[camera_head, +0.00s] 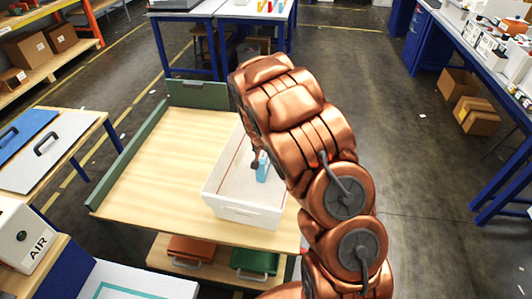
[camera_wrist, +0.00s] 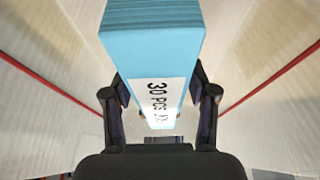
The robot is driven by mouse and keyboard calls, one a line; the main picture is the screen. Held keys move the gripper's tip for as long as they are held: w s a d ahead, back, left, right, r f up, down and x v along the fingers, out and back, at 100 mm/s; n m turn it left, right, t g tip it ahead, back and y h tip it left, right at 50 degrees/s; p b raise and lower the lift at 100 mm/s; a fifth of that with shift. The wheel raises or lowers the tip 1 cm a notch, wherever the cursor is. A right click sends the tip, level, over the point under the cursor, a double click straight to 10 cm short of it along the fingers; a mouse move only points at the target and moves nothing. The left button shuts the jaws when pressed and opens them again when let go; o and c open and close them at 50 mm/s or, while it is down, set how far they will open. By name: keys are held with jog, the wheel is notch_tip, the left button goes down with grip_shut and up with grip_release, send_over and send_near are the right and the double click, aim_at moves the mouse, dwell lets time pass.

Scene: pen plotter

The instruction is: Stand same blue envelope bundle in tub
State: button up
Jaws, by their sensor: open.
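The blue envelope bundle (camera_head: 262,167) is inside the white tub (camera_head: 250,212) and looks upright in the head view. In the wrist view the bundle (camera_wrist: 152,50) fills the upper middle, with a white label reading "30 PCS" on its face. My gripper (camera_wrist: 161,92) is open, with one dark finger on each side of the bundle; I cannot tell whether either finger touches it. In the head view my gripper (camera_head: 257,160) reaches down into the tub, and my copper arm hides the tub's right part. The bundle's lower end is not clearly seen.
The tub stands on a wooden-topped table (camera_head: 150,165) with a green raised edge (camera_head: 140,150). The tabletop left of the tub is clear. Orange (camera_head: 190,248) and green (camera_head: 255,261) bins sit on the shelf below. A grey-white panel with a handle (camera_head: 55,150) lies at the left.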

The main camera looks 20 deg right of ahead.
jog(key=shift+b+v, duration=1.8)
jog(key=shift+v, duration=4.35)
jog(key=s+a+r+n+g+y, duration=0.1)
jog(key=s+a+r+n, duration=0.1)
jog(key=s, duration=1.1)
jog(key=s+a+r+n+g+y, duration=0.1)
jog(key=s+a+r+n+g, duration=0.1)
jog(key=s, duration=1.2)
jog(key=s+a+r+n+g, duration=0.2)
jog(key=s+a, duration=0.4)
jog(key=s, duration=0.8)
jog(key=shift+r+n+y, duration=0.35)
jog(key=shift+n+y, duration=0.05)
jog(key=shift+n, duration=0.5)
